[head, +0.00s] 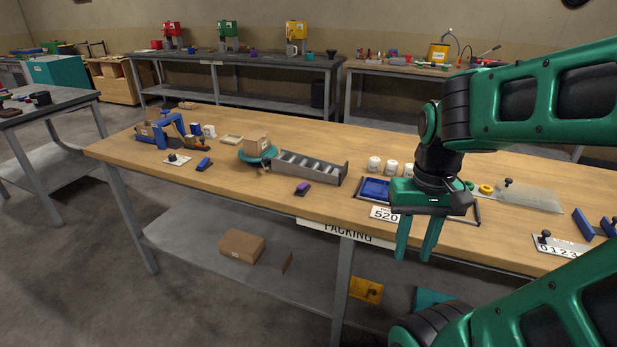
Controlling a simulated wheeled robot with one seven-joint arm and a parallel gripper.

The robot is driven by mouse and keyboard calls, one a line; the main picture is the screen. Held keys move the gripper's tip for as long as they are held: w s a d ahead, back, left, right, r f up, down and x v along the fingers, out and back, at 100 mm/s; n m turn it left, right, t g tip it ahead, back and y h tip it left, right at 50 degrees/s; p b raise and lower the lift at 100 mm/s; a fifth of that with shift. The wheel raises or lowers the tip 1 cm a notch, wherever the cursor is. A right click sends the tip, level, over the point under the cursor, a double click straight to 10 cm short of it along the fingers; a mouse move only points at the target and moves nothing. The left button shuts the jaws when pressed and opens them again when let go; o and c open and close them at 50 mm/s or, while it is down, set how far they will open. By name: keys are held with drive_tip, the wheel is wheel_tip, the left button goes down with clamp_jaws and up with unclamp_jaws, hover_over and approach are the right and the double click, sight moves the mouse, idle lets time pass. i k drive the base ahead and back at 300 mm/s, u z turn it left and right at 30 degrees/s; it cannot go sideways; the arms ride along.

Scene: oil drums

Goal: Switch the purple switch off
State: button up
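The purple switch (303,188) is a small dark block with a purple top. It sits near the front edge of the wooden packing table (225,178), left of the middle of the head view. It is too small to tell which way it is set. My gripper (414,257) is green and points down in front of the table's front edge, to the right of the switch and well apart from it. Its two fingers are parted with nothing between them.
A grey compartment tray (305,167) stands just behind the switch. A blue switch-like block (204,164) lies to the left. White jars (391,167) and a blue tray (375,188) are behind my gripper. The tabletop around the switch's front and left is clear.

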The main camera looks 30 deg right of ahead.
sight(302, 186)
drive_tip(key=i, duration=0.95)
drive_tip(key=u, duration=0.05)
